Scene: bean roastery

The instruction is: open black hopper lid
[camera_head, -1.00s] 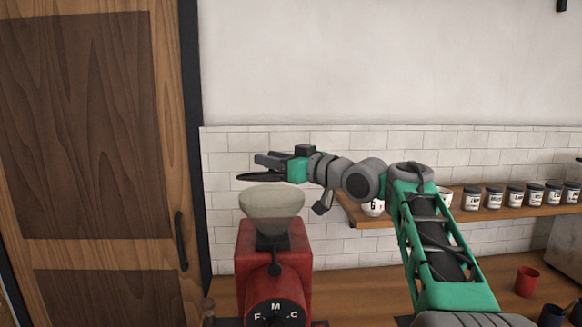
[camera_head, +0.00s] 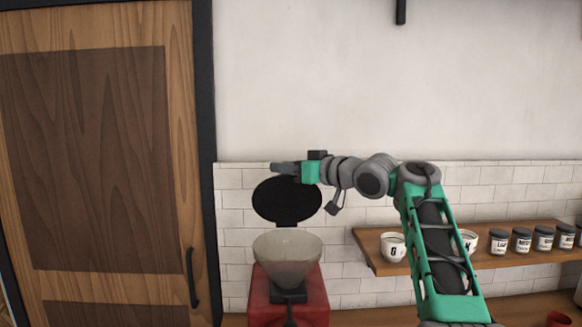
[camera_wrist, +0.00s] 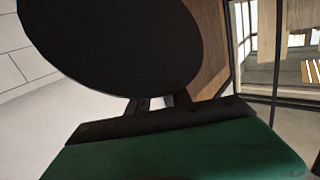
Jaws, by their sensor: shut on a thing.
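The black hopper lid (camera_head: 286,202) is a round disc that stands raised and steeply tilted above the back of the hopper, its broad face towards the head camera. The translucent hopper (camera_head: 287,260) below it is open at the top, on the red grinder (camera_head: 262,298). My gripper (camera_head: 281,168) is at the lid's top edge and shut on it. In the wrist view the lid (camera_wrist: 120,40) fills the upper middle, with the finger tips at its edge; the exact contact is partly hidden.
A wooden shelf (camera_head: 385,265) on the tiled wall, right of the grinder, holds white cups (camera_head: 393,247) and several dark-lidded jars (camera_head: 522,241). A wooden door (camera_head: 95,150) with a black handle is at the left. A red cup (camera_head: 558,320) stands at the lower right.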

